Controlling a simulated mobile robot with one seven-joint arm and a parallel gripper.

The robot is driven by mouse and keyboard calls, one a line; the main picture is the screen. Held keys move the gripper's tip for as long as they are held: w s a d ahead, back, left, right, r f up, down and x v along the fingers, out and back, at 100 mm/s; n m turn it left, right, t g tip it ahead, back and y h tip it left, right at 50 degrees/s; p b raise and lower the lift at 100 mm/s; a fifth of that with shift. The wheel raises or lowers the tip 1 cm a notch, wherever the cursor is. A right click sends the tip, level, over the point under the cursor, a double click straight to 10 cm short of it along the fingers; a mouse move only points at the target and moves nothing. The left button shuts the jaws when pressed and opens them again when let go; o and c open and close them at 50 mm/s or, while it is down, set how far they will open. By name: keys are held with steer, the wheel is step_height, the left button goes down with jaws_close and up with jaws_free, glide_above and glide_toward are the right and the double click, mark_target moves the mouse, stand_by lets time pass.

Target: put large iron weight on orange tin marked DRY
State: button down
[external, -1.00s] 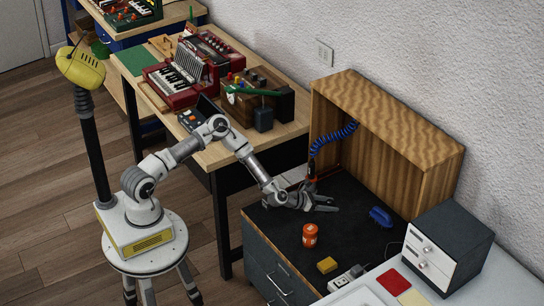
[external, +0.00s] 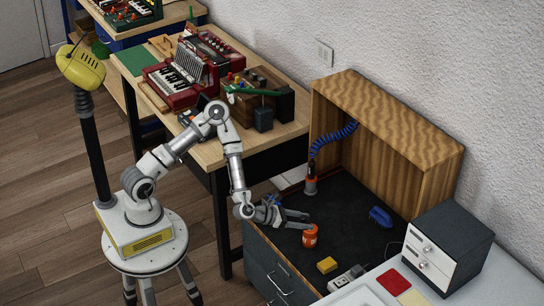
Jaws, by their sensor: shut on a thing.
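The orange tin (external: 310,239) stands upright on the dark bench top. Its DRY marking is too small to read. My gripper (external: 302,223) is low over the bench, just behind and left of the tin's top, pointing right. It is shut on a dark grey thing that is hard to separate from the fingers; it seems to be the large iron weight. No other weight shows on the bench. I cannot tell whether the held thing touches the tin.
A yellow block (external: 327,265) and a power strip (external: 346,280) lie in front of the tin. A blue object (external: 380,216) lies to the right. An orange-and-black tool (external: 311,182) hangs from a blue coiled cord behind. A wooden shelf (external: 435,170) borders the bench.

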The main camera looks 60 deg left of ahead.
steer(key=w+a+f, duration=0.1)
steer(key=w+f, duration=0.1)
steer(key=w+a+f+b, duration=0.1)
steer(key=w+a+f, duration=0.1)
steer(key=w, duration=0.1)
steer(key=w+a+f+b, duration=0.1)
steer(key=w+a+f, duration=0.1)
steer(key=w, duration=0.1)
steer(key=shift+a, duration=0.1)
steer(key=shift+f+b, duration=1.05)
steer(key=shift+f, duration=0.75)
steer(key=shift+f, duration=0.2)
steer(key=shift+c, duration=0.8)
jaws_free()
